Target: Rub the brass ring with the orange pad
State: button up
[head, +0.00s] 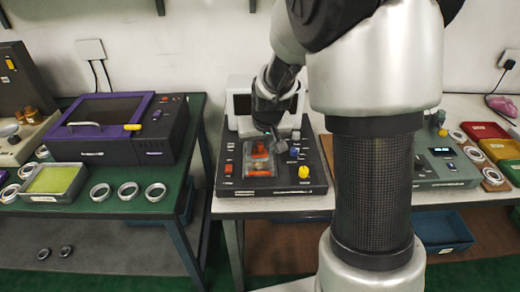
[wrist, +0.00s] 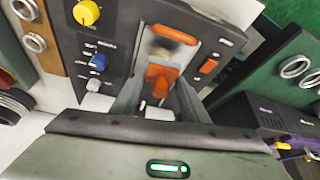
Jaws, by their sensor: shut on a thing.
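My gripper (wrist: 160,100) is low over the dark control box (head: 306,188) on the middle table; the wrist view shows its two grey fingers closed around an orange piece, which looks like the orange pad (wrist: 160,76). Fingers hide part of it. In the head view, orange shows beside the fingertips, over a clear-sided bay in the box. A second orange part (wrist: 176,33) lies in that bay, with a brownish patch near it. I cannot make out the brass ring there, nor whether the pad touches anything.
The box carries a yellow knob (head: 304,172), a blue knob and orange switches. On the green table at left stand a purple-framed machine (head: 118,128), a tray with a yellow-green surface (head: 30,197) and several silvery rings. Another control box (head: 441,164), rings and coloured bins are at right.

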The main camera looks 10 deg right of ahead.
jog(key=shift+w+r+p, duration=0.15)
jog(key=shift+r+p, duration=1.85)
jog(key=shift+r, duration=1.3)
jog(key=shift+c, duration=0.2)
